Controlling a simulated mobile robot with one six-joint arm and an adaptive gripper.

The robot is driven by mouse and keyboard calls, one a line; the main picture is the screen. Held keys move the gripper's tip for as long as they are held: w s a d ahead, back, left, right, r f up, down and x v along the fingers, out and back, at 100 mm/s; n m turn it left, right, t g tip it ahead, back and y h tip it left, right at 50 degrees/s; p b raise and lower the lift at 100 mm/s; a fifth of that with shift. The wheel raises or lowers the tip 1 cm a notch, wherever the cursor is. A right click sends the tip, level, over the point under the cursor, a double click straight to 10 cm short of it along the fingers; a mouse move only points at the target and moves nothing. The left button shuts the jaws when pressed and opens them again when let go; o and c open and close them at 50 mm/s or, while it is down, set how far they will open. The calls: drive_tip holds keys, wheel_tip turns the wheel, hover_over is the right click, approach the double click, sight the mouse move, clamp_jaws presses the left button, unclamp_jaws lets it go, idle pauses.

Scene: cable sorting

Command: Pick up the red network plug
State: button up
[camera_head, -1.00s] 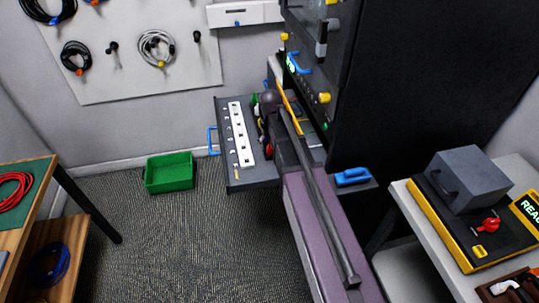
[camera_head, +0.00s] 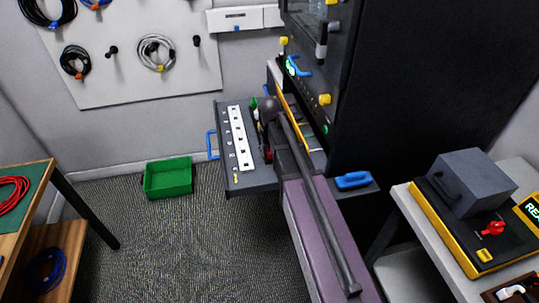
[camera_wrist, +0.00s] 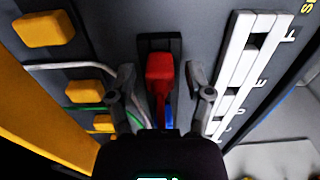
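The red network plug (camera_wrist: 160,68) sits upright in a dark slot or holder (camera_wrist: 174,45) in the wrist view, with red continuing down towards my gripper. My gripper (camera_wrist: 161,80) is open, with one finger on each side of the plug and a visible gap to both. In the head view my arm hides most of the gripper and the plug over the pulled-out dark tray (camera_head: 222,140). A small red patch shows beside the arm there; I cannot tell whether it is the plug.
A white labelled strip (camera_head: 239,138) lies left of the plug in the head view. Orange blocks (camera_wrist: 44,29), a grey cable and a green cable lie left in the wrist view. A dark cabinet (camera_head: 420,70) stands close right of my arm. A green bin (camera_head: 168,178) stands on the floor.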

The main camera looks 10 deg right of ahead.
clamp_jaws()
drive_tip(key=shift+r, duration=0.1)
wheel_tip(320, 180, up, 4)
drive_tip(key=p, duration=0.3)
drive_tip(key=shift+f+p, duration=0.25)
drive_tip(key=shift+p, duration=0.1)
drive_tip(key=s+r+p, duration=0.1)
drive_tip(key=s, duration=1.5)
drive_tip(key=shift+r, duration=0.15)
drive_tip(key=shift+a, duration=0.1)
drive_tip(key=shift+r+p, duration=0.2)
drive_tip(key=shift+p, duration=0.15)
drive_tip(key=shift+r+p, duration=1.5)
drive_tip(key=shift+p, duration=0.05)
